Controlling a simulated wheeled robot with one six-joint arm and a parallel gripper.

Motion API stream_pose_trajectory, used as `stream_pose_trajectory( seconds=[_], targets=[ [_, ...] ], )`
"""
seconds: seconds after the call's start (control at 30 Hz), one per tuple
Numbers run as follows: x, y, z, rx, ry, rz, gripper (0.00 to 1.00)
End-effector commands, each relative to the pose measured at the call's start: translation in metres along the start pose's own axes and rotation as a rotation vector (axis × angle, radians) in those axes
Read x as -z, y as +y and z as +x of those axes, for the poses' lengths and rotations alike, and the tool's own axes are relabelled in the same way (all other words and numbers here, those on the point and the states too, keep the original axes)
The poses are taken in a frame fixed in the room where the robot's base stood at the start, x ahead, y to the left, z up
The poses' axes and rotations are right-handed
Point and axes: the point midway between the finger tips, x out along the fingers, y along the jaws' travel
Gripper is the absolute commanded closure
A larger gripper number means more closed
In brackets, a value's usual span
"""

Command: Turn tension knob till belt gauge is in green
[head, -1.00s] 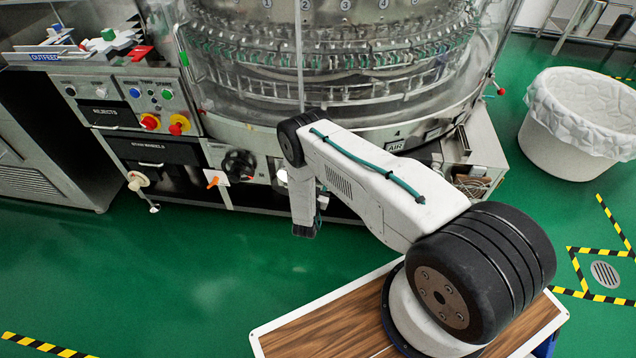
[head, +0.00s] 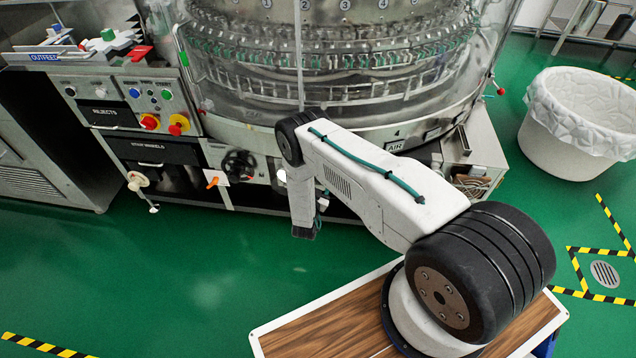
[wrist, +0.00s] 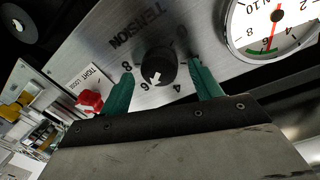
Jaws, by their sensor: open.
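The tension knob (wrist: 158,68) is black and round with a white arrow, on a brushed metal plate marked TENSION. It shows in the middle of the wrist view. My gripper (wrist: 161,72) is open, with one teal finger on each side of the knob and gaps visible at both sides. I cannot tell how deep the fingers reach past it. The belt gauge (wrist: 284,30) is a white dial at the upper right, partly cut off, with a green band and a red needle near its lower side. I cannot tell the exact reading. The arm hides the knob in the head view.
A red lever (wrist: 90,102) by a TIGHT/LOOSE label stands close beside the left finger. In the head view, a black handwheel (head: 239,166) and an orange lever (head: 214,182) are on the machine front. A white bin (head: 575,140) stands right. Green floor is clear at left.

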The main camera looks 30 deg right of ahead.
Motion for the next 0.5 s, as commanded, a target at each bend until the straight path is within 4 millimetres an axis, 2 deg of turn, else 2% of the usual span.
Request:
stream_pose_trajectory(
  seconds=[0.3,0.5],
  targets=[
    [-0.001,-0.001,-0.053,0.005,-0.002,-0.002,0.36],
    [0.0,-0.001,-0.07,0.002,-0.001,-0.001,0.36]
  ],
)
